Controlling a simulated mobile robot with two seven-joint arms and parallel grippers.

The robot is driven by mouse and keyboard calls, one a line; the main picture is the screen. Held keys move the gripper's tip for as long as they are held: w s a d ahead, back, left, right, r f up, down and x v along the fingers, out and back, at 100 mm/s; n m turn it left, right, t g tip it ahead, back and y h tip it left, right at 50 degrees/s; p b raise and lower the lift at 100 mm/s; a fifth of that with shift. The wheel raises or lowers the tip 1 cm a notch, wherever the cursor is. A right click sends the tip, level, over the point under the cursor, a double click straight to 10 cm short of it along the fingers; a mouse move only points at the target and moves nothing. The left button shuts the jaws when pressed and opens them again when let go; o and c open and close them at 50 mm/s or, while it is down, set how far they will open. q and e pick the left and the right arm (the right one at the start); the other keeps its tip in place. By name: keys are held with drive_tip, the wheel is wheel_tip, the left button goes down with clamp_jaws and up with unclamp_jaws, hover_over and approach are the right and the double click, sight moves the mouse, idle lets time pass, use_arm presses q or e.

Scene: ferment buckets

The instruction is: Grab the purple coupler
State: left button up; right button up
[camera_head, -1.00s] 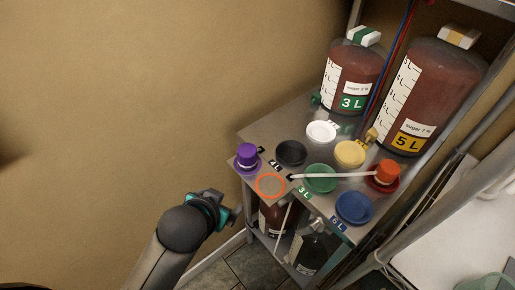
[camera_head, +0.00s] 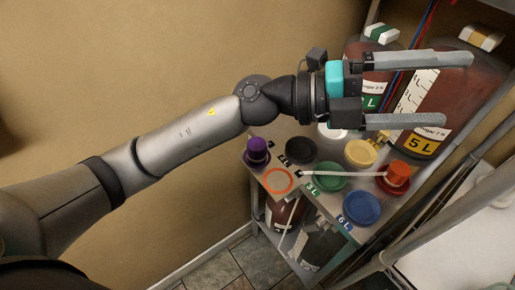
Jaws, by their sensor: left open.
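The purple coupler (camera_head: 257,148) stands upright at the left corner of the metal shelf top. My left gripper (camera_head: 445,90) is open and empty, with its two long grey fingers pointing right. It is above the shelf, up and to the right of the purple coupler, and in front of the large bottles. My left arm passes above the purple coupler in the picture without covering it. My right gripper is not in view.
Bottles stand behind and below.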

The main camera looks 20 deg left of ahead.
use_arm(q)
wheel_tip(320, 180, down, 6)
drive_tip(key=s+m+g+y, duration=0.2)
drive_tip(key=m+g+y, duration=0.1)
drive_tip(key=m+y, duration=0.15)
drive_tip(key=t+y, duration=0.3)
drive_tip(key=y, duration=1.3)
approach(257, 144)
drive_tip(key=shift+n, duration=0.35)
drive_tip(key=f, duration=0.3)
drive_tip(key=w+f, duration=0.1)
drive_tip(key=f, duration=0.1)
drive_tip(key=shift+d+f, duration=0.15)
drive_tip(key=shift+f, duration=0.2)
drive_tip(key=shift+w+f, duration=0.2)
drive_tip(key=shift+f, duration=1.2)
drive_tip(key=shift+w+f, duration=0.2)
drive_tip(key=shift+f, duration=1.2)
clamp_jaws()
